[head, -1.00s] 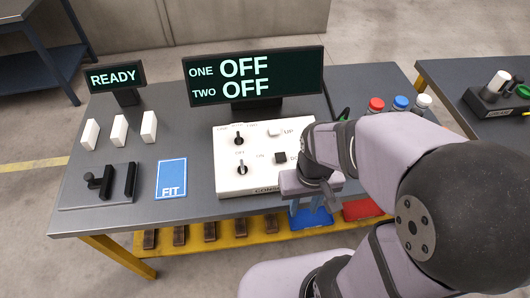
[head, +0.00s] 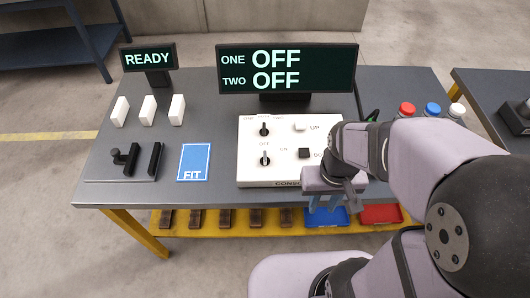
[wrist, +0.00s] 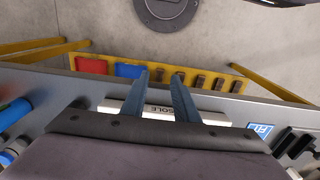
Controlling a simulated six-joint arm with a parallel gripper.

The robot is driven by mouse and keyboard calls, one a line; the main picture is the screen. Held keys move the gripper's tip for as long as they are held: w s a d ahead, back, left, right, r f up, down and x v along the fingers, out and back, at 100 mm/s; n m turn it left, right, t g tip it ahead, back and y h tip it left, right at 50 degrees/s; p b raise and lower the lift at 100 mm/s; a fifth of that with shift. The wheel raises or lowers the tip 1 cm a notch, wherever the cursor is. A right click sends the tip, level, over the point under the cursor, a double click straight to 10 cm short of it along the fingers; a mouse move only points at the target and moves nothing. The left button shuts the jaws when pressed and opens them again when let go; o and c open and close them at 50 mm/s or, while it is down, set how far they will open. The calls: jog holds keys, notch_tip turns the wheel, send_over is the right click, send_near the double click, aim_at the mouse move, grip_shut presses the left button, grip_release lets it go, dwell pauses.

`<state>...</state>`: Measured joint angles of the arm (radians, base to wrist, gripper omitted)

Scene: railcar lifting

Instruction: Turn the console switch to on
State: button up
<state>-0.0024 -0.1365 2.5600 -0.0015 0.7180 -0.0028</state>
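The white console (head: 252,150) stands at the table's front edge. Its lower toggle switch (head: 265,158), black with a pale lever, sits between OFF and ON labels, its lever pointing roughly up toward OFF. A second black switch (head: 264,130) is above it. The display (head: 287,70) reads ONE OFF and TWO OFF. My gripper (head: 325,208) is at the console's front right corner, its blue fingers pointing down past the table edge, touching no switch. In the wrist view the fingers (wrist: 160,75) are apart and empty, with the console's front (wrist: 157,109) behind them. My gripper covers the console's right corner.
A black square button (head: 304,153) and a white button (head: 300,127) are on the console. A blue FIT card (head: 194,163), white blocks (head: 148,109) and a black fixture (head: 130,160) lie left. Capped bottles (head: 432,110) stand right. Blue and red bins (head: 380,214) sit below.

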jog(key=n+g+p, duration=0.1)
jog(key=n+p, duration=0.2)
jog(key=p, duration=0.1)
send_near(265, 155)
jog(key=s+f, duration=0.2)
jog(key=s+d+f, duration=0.1)
jog(key=s, duration=0.1)
jog(key=s+f, duration=0.2)
jog(key=shift+s+d+f, duration=0.2)
jog(key=shift+d+f, duration=0.1)
jog(key=shift+f, duration=0.05)
jog(key=w+r, duration=0.1)
jog(key=w, duration=0.1)
jog(key=w+a+r+m, duration=0.1)
jog(key=w+r, duration=0.1)
jog(key=w+r+m+t, duration=0.1)
jog(key=w, duration=0.1)
jog(key=shift+a+r, duration=0.15)
jog(key=shift+a, duration=0.25)
jog(key=shift+s+d+m, duration=0.1)
jog(key=shift+s+m, duration=0.2)
jog(key=shift+m, duration=0.2)
jog(key=shift+f+p, duration=1.1)
jog(key=shift+f, duration=2.65)
